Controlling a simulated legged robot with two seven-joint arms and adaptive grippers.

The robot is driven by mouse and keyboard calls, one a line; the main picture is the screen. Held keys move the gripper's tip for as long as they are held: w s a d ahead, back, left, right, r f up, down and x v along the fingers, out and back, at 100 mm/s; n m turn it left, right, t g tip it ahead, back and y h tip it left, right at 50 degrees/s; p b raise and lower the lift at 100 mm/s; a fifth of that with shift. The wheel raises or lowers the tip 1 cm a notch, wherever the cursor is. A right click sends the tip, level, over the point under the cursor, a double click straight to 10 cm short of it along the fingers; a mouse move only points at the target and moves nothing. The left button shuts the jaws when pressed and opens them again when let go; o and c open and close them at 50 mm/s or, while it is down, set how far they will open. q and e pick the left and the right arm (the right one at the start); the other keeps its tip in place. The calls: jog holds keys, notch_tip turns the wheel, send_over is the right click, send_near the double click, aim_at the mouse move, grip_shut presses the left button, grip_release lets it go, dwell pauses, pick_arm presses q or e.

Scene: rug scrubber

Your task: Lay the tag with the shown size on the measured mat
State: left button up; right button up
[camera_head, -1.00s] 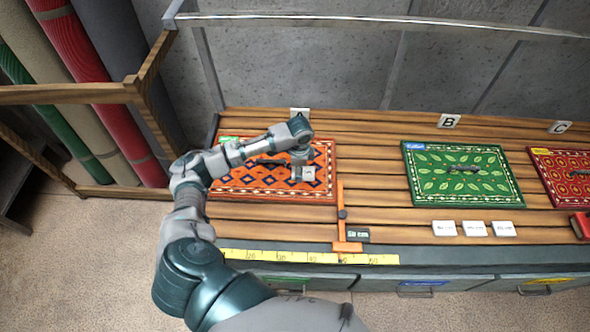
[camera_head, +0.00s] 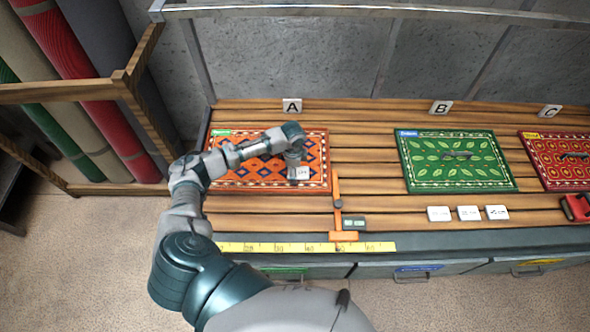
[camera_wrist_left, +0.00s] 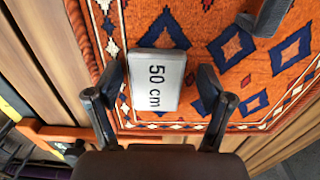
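The orange patterned mat (camera_head: 225,172) lies flat on the slatted bench under the letter A. A white tag reading "50 cm" (camera_wrist_left: 157,80) lies on its front right part; it also shows in the head view (camera_head: 303,174). My left gripper (camera_wrist_left: 160,76) is open over the mat, with one finger on each side of the tag and a visible gap at both sides. In the head view the left gripper (camera_head: 298,168) points down at the tag. An orange measuring slide (camera_head: 337,205) with a small display (camera_head: 354,222) stands at the mat's right edge. My right gripper is out of view.
A yellow ruler (camera_head: 290,247) runs along the bench front. Three white tags, the left one nearest the slide (camera_head: 439,214), lie before the green mat (camera_head: 425,180). A red mat (camera_head: 545,165) is farther right. A dark handle (camera_wrist_left: 265,17) sits on the orange mat.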

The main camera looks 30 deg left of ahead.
pick_arm(q)
jog(key=shift+a+f, duration=0.1)
jog(key=shift+a, duration=0.35)
jog(key=shift+r, duration=0.35)
notch_tip(320, 180, up, 12)
jog(key=shift+d+f, duration=0.15)
jog(key=shift+d, duration=0.15)
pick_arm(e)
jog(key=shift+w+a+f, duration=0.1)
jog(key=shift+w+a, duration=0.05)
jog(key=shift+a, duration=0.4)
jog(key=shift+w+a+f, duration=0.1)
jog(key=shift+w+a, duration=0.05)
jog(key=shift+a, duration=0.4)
